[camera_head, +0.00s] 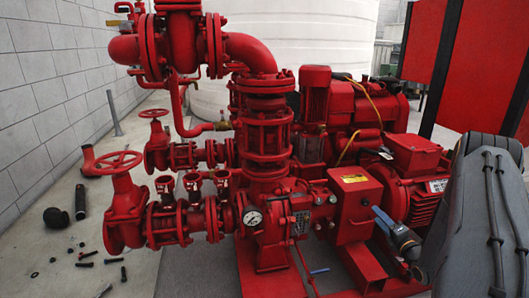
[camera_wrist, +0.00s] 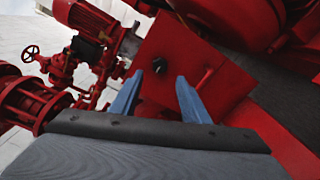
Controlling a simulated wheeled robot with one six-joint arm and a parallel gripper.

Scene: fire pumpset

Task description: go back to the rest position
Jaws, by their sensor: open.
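My gripper (camera_head: 378,212) is at the right of the head view, at the end of my grey arm. It is beside the red control box (camera_head: 354,207) with a yellow label on top. In the wrist view my gripper's two blue fingers (camera_wrist: 158,80) are spread apart with nothing between them. Behind them is a red box face (camera_wrist: 205,50) with a black knob (camera_wrist: 160,65). I cannot tell from these views whether the fingers touch the box.
The red pump set has handwheels (camera_head: 119,163), a pressure gauge (camera_head: 253,218) and a finned motor (camera_head: 428,195) close to my gripper. A white tank (camera_head: 290,35) stands behind. Small loose parts (camera_head: 87,257) lie on the floor at left. A block wall (camera_head: 45,85) bounds the left.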

